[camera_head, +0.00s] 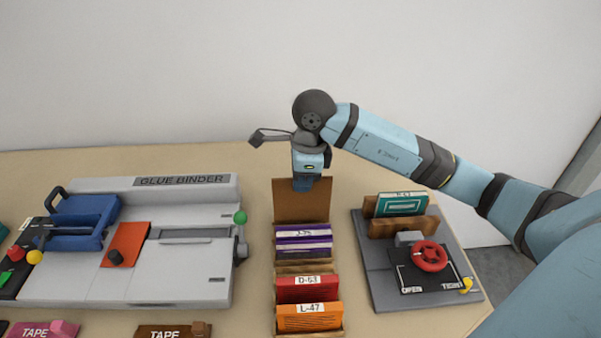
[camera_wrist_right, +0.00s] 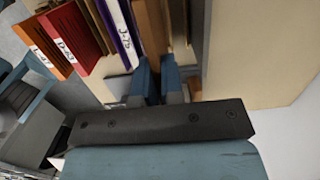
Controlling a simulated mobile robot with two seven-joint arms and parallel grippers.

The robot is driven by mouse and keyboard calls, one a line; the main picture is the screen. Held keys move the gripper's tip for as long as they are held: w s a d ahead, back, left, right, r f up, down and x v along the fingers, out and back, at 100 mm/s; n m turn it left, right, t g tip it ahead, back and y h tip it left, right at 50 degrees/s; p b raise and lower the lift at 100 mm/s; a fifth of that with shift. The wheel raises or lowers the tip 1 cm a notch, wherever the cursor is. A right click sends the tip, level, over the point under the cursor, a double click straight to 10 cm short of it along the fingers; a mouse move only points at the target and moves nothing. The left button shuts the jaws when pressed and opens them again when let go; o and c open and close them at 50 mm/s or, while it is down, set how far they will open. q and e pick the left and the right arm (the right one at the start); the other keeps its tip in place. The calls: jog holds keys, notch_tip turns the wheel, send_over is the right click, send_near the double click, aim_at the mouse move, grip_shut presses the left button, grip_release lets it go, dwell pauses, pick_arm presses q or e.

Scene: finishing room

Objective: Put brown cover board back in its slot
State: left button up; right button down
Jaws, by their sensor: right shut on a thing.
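The brown cover board (camera_head: 302,208) stands upright at the back end of the wooden rack (camera_head: 307,268), behind the purple books. My right gripper (camera_head: 305,183) is above it, shut on its top edge. In the right wrist view the fingers (camera_wrist_right: 160,82) close on the brown board (camera_wrist_right: 152,25), beside the purple book. The board's lower edge is hidden behind the purple books, so I cannot tell how deep it sits in a slot. My left gripper is not in view.
The rack holds purple books (camera_head: 303,240), a red D-63 book (camera_head: 307,289) and an orange L-47 book (camera_head: 309,317). The grey glue binder (camera_head: 200,275) is left. A grey press base (camera_head: 440,292) with a red wheel (camera_head: 429,256) and teal book (camera_head: 402,204) is right.

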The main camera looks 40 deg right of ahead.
aim_at(303, 201)
jog(key=shift+f+b, duration=1.55)
jog(key=shift+f, duration=1.35)
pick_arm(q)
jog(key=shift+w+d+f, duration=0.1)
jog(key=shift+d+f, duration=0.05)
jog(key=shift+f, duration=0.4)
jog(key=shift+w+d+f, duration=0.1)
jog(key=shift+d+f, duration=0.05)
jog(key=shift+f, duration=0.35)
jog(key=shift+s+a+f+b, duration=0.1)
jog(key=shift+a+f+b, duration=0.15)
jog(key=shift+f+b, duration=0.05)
pick_arm(e)
jog(key=shift+d, duration=0.1)
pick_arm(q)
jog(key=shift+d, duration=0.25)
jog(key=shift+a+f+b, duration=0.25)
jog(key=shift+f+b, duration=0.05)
pick_arm(e)
jog(key=shift+f, duration=0.25)
